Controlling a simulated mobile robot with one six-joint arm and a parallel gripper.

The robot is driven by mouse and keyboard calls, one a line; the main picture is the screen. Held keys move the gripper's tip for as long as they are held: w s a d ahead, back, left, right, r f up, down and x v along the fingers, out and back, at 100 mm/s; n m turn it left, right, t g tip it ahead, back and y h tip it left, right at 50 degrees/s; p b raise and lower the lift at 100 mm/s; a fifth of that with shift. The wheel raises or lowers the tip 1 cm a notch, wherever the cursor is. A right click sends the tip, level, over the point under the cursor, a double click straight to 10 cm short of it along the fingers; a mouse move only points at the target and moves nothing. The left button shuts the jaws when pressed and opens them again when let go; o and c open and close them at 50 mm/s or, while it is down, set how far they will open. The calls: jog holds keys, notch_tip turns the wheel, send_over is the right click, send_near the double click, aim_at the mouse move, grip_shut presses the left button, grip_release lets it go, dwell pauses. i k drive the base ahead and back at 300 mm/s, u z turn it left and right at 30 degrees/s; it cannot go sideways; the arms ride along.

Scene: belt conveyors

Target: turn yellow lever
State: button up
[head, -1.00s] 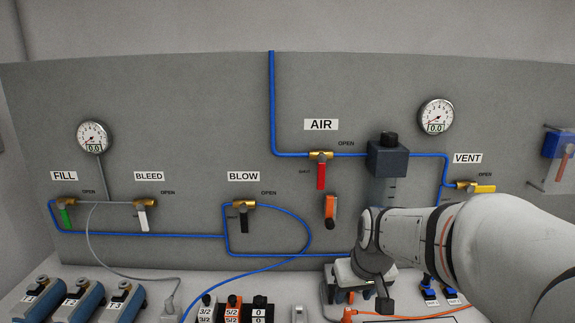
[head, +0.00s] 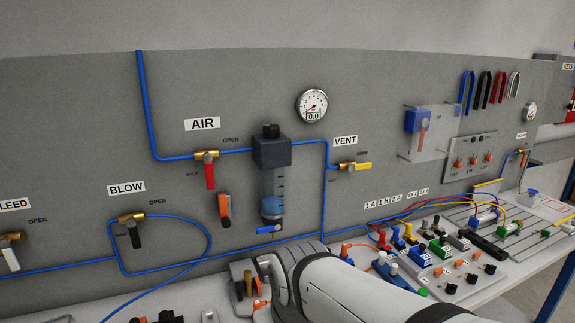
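The yellow lever (head: 362,166) is on a brass valve under the VENT label (head: 345,141), on the grey wall panel. It lies roughly horizontal and points right from the valve, beside small OPEN lettering. A blue tube runs to the valve from the left. My white arm comes in at the bottom middle, below and well apart from the lever. My gripper's fingers cannot be made out; the end of the arm is low and cut off or hidden.
Left of VENT are a filter unit (head: 271,155), the AIR valve's red lever (head: 209,175), and the BLOW valve's black lever (head: 134,237). A gauge (head: 312,104) is above. A clear cover (head: 445,132) is to the right. The bench at right holds several connectors and wires.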

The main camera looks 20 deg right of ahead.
aim_at(350, 168)
jog(key=u, duration=0.35)
jog(key=k, duration=1.3)
jog(key=z, duration=0.9)
jog(key=i, duration=0.95)
